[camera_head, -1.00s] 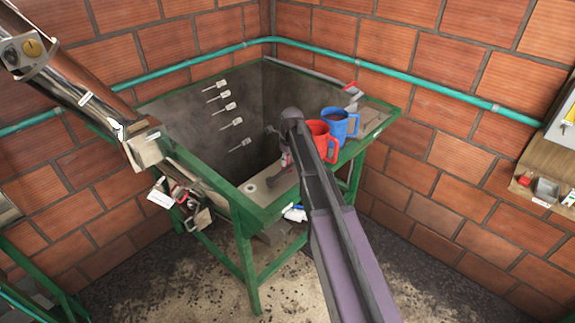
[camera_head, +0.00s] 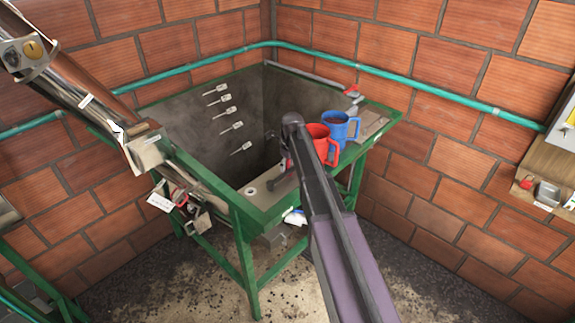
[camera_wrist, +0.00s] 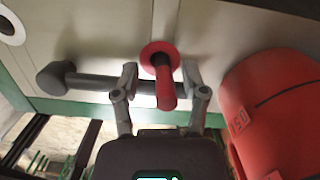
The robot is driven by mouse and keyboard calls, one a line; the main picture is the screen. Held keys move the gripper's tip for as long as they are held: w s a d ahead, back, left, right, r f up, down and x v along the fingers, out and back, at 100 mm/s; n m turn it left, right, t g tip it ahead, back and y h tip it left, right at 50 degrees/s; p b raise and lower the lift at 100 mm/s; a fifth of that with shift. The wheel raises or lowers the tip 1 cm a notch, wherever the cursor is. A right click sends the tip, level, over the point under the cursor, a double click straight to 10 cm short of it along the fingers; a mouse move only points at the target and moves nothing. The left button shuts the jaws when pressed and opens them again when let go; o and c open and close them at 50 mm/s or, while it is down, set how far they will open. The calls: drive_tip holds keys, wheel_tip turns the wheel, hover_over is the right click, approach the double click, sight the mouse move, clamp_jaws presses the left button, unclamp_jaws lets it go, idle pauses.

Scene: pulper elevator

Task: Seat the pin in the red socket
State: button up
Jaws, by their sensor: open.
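A grey rod with a round knob at its left end, which looks like the pin (camera_wrist: 88,82), lies across the wrist view. It also shows on the table's front ledge in the head view (camera_head: 273,184). A red flanged tube, which looks like the red socket (camera_wrist: 158,52), points toward the camera and crosses in front of the rod. My gripper (camera_wrist: 160,78) is open, with one finger on each side of the red tube, close to the rod. I cannot tell whether the fingers touch either. In the head view my arm hides most of the gripper.
A red mug (camera_head: 318,132) stands close right of my gripper, and a blue mug (camera_head: 341,122) is behind it. The green-framed table (camera_head: 225,208) has a deep grey basin (camera_head: 190,130) behind its front ledge. A white ring (camera_head: 250,190) lies left of the pin.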

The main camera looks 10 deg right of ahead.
drive_tip(key=shift+r, duration=0.15)
wheel_tip(320, 180, up, 12)
drive_tip(key=s+d+p, duration=0.1)
drive_tip(key=p, duration=1.1)
drive_tip(key=shift+d, duration=0.1)
idle(0.8)
drive_tip(key=s+n+g+h, duration=0.1)
drive_tip(key=s+n, duration=2.6)
drive_tip(key=s, duration=0.1)
drive_tip(key=shift+s+a, duration=0.15)
drive_tip(key=shift+a, duration=0.2)
